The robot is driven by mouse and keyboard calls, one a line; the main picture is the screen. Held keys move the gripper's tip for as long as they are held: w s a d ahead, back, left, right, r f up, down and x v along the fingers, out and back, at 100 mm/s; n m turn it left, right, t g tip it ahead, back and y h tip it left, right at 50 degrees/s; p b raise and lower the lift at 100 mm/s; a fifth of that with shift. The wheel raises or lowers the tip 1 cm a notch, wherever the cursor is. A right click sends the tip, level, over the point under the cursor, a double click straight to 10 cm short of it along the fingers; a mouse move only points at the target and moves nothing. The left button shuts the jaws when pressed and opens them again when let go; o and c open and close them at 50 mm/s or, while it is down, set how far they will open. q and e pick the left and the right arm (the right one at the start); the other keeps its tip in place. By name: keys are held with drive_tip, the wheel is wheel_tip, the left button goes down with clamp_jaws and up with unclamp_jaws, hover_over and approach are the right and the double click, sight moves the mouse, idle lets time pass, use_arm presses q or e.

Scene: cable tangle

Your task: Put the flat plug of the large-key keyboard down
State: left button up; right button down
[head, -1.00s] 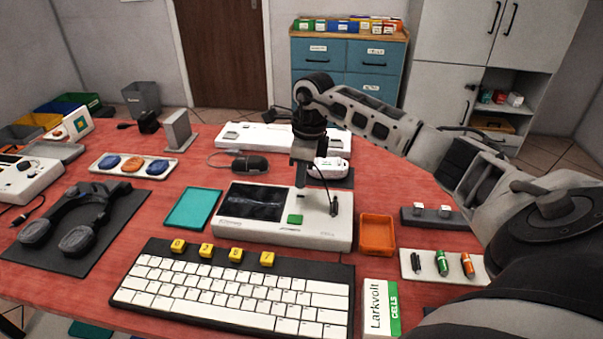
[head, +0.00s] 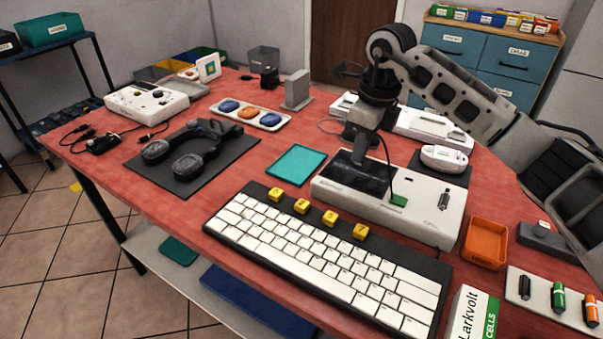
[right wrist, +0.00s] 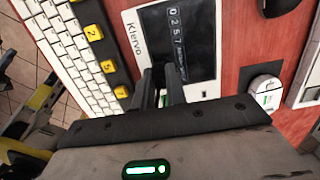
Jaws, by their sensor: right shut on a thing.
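The large-key keyboard (head: 320,240) lies along the table's front, black with white keys and several yellow keys on its back edge. My right gripper (head: 359,160) points down over the dark screen of a white device (head: 428,222). In the right wrist view its two fingers (right wrist: 160,88) are close together above that device. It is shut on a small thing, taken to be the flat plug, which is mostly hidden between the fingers. A thin dark cable (head: 387,155) hangs beside the gripper toward a green square on the device. My left gripper is out of view.
A teal tray (head: 297,165) lies left of the device, and an orange tray (head: 485,243) stands to its right. A white mouse-like item (head: 444,158) sits behind the device. Bare red tabletop shows around the teal tray.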

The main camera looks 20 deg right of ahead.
drive_tip(key=a+r+b, duration=0.4)
drive_tip(key=a, duration=0.6)
drive_tip(key=w+d+f, duration=0.1)
drive_tip(key=w+f, duration=0.1)
drive_tip(key=w, duration=0.2)
drive_tip(key=w+d+f, duration=0.1)
drive_tip(key=w+f, duration=0.2)
drive_tip(key=w, duration=0.1)
drive_tip(key=w+d+f, duration=0.2)
drive_tip(key=w+f, duration=0.1)
drive_tip(key=shift+w+f+p, duration=0.2)
drive_tip(key=shift+w+p, duration=0.15)
drive_tip(key=shift+w, duration=0.05)
drive_tip(key=shift+w+d+f, duration=0.15)
drive_tip(key=shift+w+f, duration=0.2)
drive_tip(key=shift+f, duration=1.65)
drive_tip(key=shift+f, duration=0.1)
drive_tip(key=shift+f, duration=0.15)
drive_tip(key=c, duration=1.4)
unclamp_jaws()
drive_tip(key=shift+c, duration=0.2)
